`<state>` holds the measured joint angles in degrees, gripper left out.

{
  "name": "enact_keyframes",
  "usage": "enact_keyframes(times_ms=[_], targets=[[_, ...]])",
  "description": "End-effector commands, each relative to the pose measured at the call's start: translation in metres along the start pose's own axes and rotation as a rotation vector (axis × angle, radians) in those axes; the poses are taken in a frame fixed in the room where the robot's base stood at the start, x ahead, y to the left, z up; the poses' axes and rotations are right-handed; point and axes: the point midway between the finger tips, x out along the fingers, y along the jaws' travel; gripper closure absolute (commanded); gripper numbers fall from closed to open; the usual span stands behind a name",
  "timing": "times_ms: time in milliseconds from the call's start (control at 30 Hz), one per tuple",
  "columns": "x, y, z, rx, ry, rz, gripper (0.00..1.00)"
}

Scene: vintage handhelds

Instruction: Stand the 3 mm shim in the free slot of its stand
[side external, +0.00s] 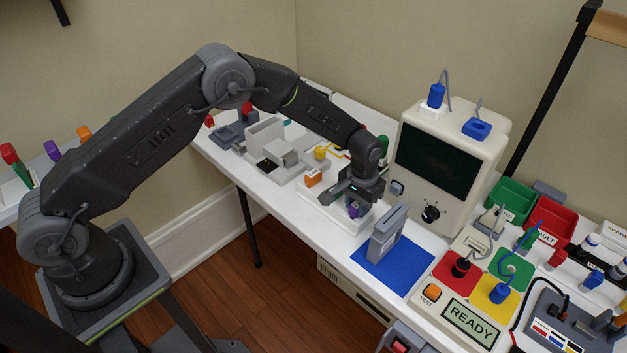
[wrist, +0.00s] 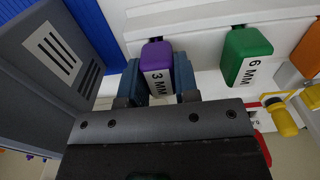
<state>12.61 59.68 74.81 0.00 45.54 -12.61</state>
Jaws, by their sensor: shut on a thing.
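My gripper (side external: 357,199) is shut on the purple-headed shim marked 3 MM (wrist: 158,58). Its purple also shows between the fingers in the side view (side external: 354,211). My gripper (wrist: 158,80) has one finger on each side of the purple head in the wrist view. The white stand (wrist: 195,22) lies just beyond the shim. In the side view the stand (side external: 330,211) is under my gripper. A green 6 MM shim (wrist: 247,56) is right of the held shim, apart from it. The held shim's lower end is hidden, so I cannot tell whether it is in a slot.
A grey handheld (side external: 386,234) stands on a blue mat (side external: 405,265) close to my gripper; the handheld (wrist: 50,60) fills the wrist view's left. An orange block (side external: 313,177) is beyond the gripper. A beige instrument (side external: 445,155) with a dark screen stands behind.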

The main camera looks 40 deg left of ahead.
Motion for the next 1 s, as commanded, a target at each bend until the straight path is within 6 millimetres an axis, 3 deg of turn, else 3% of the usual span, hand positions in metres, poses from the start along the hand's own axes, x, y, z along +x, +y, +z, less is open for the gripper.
enact_keyframes(times_ms=[33,67,367,500,667,1000], targets=[[0.001,0.0,-0.0001,0.0,0.0,0.0,1.0],[0.0008,0.0,-0.0002,0.0,0.001,0.0,0.69],[0.0006,0.0,-0.0002,0.0,0.001,0.0,0.42],[0.0006,0.0,-0.0001,0.0,0.001,0.0,0.42],[0.0007,0.0,-0.0001,0.0,0.0,0.0,0.56],[-0.0041,0.0001,-0.0003,0.0,0.001,0.0,0.56]])
